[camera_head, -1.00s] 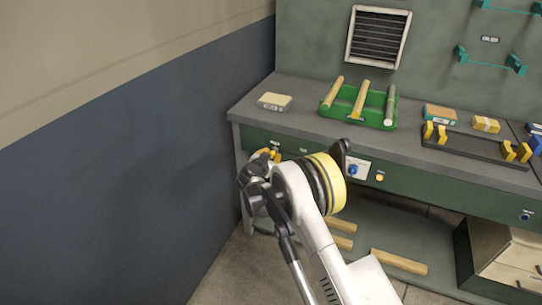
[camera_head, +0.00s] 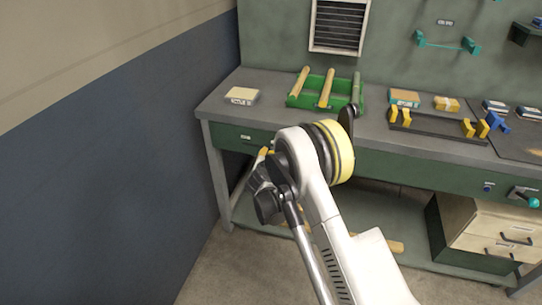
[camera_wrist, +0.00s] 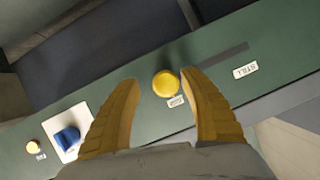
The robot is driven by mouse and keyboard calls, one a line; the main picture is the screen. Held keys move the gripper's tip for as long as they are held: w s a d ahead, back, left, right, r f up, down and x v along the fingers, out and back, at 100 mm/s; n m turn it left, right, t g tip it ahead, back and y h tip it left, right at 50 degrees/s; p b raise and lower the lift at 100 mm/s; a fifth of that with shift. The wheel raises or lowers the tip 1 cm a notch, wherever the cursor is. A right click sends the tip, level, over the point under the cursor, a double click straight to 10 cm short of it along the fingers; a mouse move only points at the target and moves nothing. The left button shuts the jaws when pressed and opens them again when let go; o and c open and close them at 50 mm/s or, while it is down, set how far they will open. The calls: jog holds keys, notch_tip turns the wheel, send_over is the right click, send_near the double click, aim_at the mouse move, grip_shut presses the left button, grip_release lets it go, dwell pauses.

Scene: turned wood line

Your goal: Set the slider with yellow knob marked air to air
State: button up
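The round yellow knob (camera_wrist: 165,83) of the slider sits on the green bench front in the wrist view. A dark slot (camera_wrist: 222,55) runs from it to the upper right. The knob is at the slot's left end, beside a small white label (camera_wrist: 176,102) too small to read surely. A label reading STILL (camera_wrist: 246,71) is near the other end. My gripper (camera_wrist: 159,77) is open, its yellow fingers on either side of the knob; contact cannot be told. In the head view only a bit of yellow finger (camera_head: 262,153) shows behind my arm, and the knob is hidden.
On the bench stand a green tray (camera_head: 312,101) with rods and a small box (camera_head: 241,96). A wall (camera_head: 110,140) is at left.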

jog(key=shift+a, duration=0.15)
jog(key=shift+s+r, duration=0.1)
jog(key=shift+s, duration=0.1)
jog(key=v, duration=1.1)
jog(key=shift+s, duration=0.3)
jog(key=shift+a+r, duration=0.1)
